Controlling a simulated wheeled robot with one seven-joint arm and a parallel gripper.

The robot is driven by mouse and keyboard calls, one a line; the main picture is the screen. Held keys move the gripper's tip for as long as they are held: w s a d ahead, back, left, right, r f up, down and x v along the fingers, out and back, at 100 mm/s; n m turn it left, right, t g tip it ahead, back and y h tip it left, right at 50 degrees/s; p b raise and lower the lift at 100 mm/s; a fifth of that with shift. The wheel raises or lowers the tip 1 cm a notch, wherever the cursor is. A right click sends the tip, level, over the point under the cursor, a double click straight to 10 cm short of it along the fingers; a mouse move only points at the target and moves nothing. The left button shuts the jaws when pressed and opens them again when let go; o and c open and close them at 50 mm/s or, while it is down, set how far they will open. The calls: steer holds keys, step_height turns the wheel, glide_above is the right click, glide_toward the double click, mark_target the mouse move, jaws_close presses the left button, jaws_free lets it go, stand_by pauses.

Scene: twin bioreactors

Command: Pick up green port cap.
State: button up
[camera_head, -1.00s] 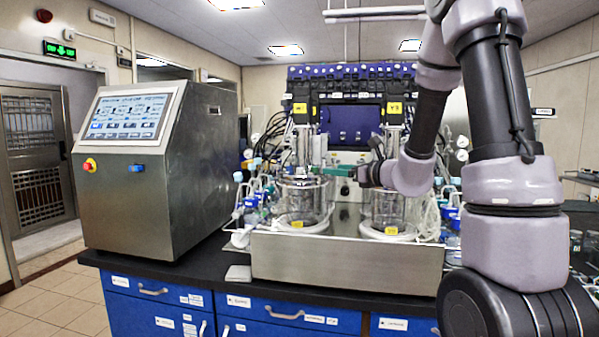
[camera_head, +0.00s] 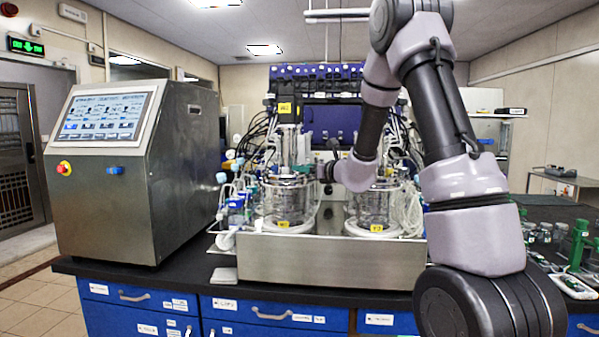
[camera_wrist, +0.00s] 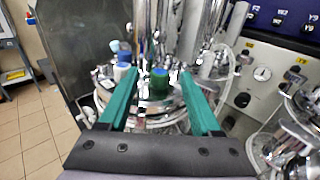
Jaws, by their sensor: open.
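The green port cap (camera_wrist: 159,86) has a blue top and stands on the metal lid of a glass vessel in the wrist view. My gripper (camera_wrist: 158,74) is open, with one teal finger on each side of the cap and a visible gap on both sides. I cannot tell how far its fingertips are above or short of the cap. In the head view my gripper (camera_head: 311,171) is over the lid of the left vessel (camera_head: 290,205). The cap is too small to make out there.
Metal columns rise just behind the cap, with bottles (camera_wrist: 124,62) and tubing to its left. The right vessel (camera_head: 372,208) stands beside the left one in a steel tray (camera_head: 330,262). A steel control console (camera_head: 185,180) is at the left. Green-topped labware stands at the right.

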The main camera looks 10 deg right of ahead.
steer(key=shift+w+a, duration=0.2)
steer(key=shift+w, duration=0.25)
jaws_close()
